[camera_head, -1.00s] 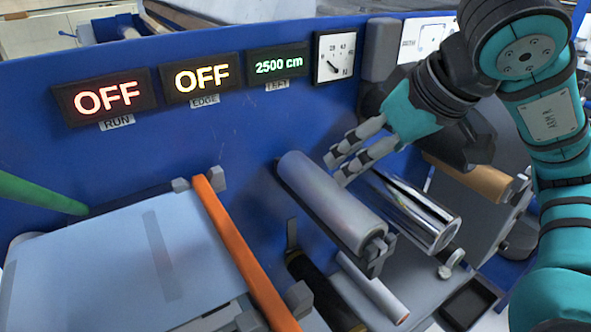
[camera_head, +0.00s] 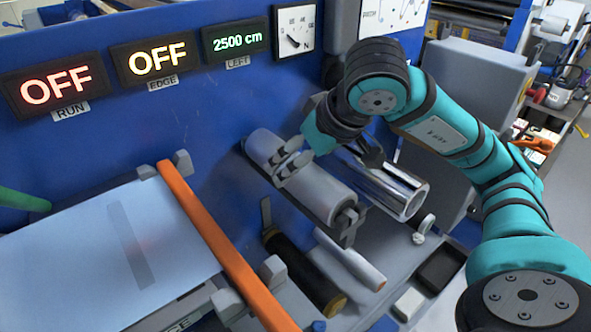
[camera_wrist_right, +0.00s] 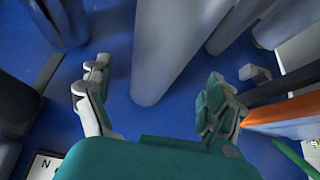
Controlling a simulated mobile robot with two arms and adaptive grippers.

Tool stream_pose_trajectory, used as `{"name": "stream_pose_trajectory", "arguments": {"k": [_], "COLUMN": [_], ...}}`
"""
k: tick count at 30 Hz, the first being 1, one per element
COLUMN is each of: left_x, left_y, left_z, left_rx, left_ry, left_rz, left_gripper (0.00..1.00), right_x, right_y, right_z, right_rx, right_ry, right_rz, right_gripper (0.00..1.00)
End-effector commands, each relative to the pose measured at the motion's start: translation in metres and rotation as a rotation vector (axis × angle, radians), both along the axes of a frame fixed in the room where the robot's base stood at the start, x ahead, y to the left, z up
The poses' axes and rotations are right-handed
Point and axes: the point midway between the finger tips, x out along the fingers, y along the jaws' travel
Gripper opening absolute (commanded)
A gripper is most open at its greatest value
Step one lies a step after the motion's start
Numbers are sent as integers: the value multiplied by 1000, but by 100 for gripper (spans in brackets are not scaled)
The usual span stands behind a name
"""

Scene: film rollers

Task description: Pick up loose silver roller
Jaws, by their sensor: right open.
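A matte grey-silver roller (camera_head: 322,193) lies slanted on the blue machine, its near end at a grey bracket. A shiny chrome roller (camera_head: 400,192) lies to its right, and a thinner pale roller (camera_head: 350,258) lies lower down. I cannot tell for sure which one is the loose roller. My right gripper (camera_head: 287,160) is over the upper part of the matte roller. In the right wrist view my right gripper (camera_wrist_right: 157,78) is open and empty, with a grey roller (camera_wrist_right: 172,35) running between its fingers. My left gripper is out of view.
An orange roller (camera_head: 215,235) borders a pale sheet (camera_head: 100,245) on the left. A black roller (camera_head: 300,270) lies below the matte one. The blue panel (camera_head: 150,125) with lit displays stands behind. Grey brackets stick out beside the rollers.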

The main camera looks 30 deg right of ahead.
Motion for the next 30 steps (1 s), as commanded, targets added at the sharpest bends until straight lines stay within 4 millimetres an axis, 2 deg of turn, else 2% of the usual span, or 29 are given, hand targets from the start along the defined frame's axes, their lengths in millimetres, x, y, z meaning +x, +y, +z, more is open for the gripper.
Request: {"name": "stream_pose_trajectory", "arguments": {"k": [5,15,23,30], "left_x": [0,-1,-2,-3], "left_y": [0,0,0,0], "left_z": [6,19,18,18], "left_rx": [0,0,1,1], "left_ry": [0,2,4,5], "left_rz": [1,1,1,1], "left_gripper": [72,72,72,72], "right_x": [6,26,28,28], "right_y": [-1,-1,-1,-1], "right_z": [-10,-43,-45,-45], "right_rx": [0,1,0,0], "right_ry": [5,3,-1,-1], "right_rz": [-1,1,0,0], "right_gripper": [91,91,91,61]}}
